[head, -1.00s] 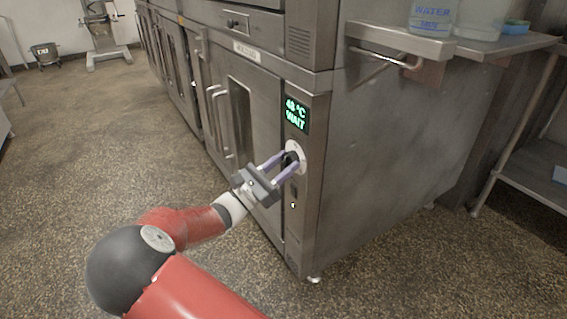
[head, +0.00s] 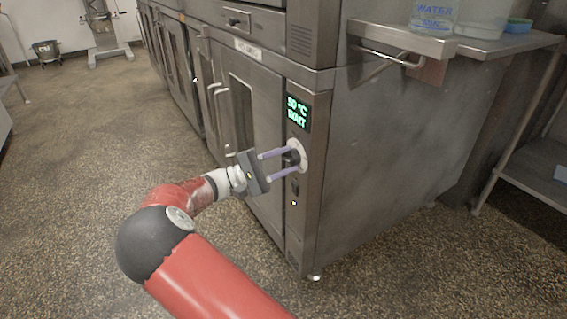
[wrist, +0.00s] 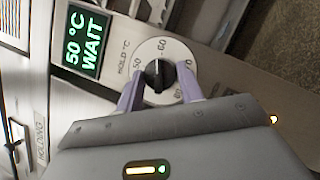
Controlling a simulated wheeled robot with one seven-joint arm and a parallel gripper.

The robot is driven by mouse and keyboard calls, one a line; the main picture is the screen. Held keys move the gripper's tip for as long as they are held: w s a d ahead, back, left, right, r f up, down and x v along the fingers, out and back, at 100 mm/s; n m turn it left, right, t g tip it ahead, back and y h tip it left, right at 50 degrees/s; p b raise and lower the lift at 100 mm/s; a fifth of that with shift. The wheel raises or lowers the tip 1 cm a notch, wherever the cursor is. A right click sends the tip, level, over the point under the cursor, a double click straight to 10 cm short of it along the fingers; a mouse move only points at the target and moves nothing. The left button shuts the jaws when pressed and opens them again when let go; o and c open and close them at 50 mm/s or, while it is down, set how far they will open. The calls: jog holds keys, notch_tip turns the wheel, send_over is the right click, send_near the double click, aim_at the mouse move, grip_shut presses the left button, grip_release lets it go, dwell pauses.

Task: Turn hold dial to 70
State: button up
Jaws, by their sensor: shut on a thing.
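The hold dial (wrist: 159,74) is a black knob on a white round plate (wrist: 178,52) marked "HOLD °C", with 50 and 60 legible. In the head view the dial (head: 291,158) sits on the narrow front panel of a steel cabinet. My gripper (head: 286,161) reaches it from the left, its two purple fingers on either side of the knob. In the wrist view my gripper (wrist: 160,90) is shut on the knob, and the fingers hide part of the plate. The green display (head: 298,113) above the dial reads 50 °C WAIT; it also shows in the wrist view (wrist: 84,42).
The cabinet door (head: 250,130) with its vertical handle is left of the panel. A small switch (head: 295,188) is below the dial.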

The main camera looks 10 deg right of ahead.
jog(key=m+g+y+b, duration=0.1)
jog(key=m, duration=0.3)
jog(key=shift+w, duration=0.1)
jog(key=m+g+y+b, duration=0.1)
jog(key=m+y, duration=0.1)
jog(key=m, duration=0.2)
jog(key=shift+r, duration=0.1)
jog(key=m+y+b, duration=0.1)
jog(key=m+b, duration=0.1)
jog(key=m, duration=0.1)
jog(key=shift+t+b, duration=0.3)
jog(key=shift+r+m+t+y+b, duration=0.25)
jog(key=shift+m+y+b, duration=0.6)
jog(key=shift+m, duration=0.45)
jog(key=o, duration=1)
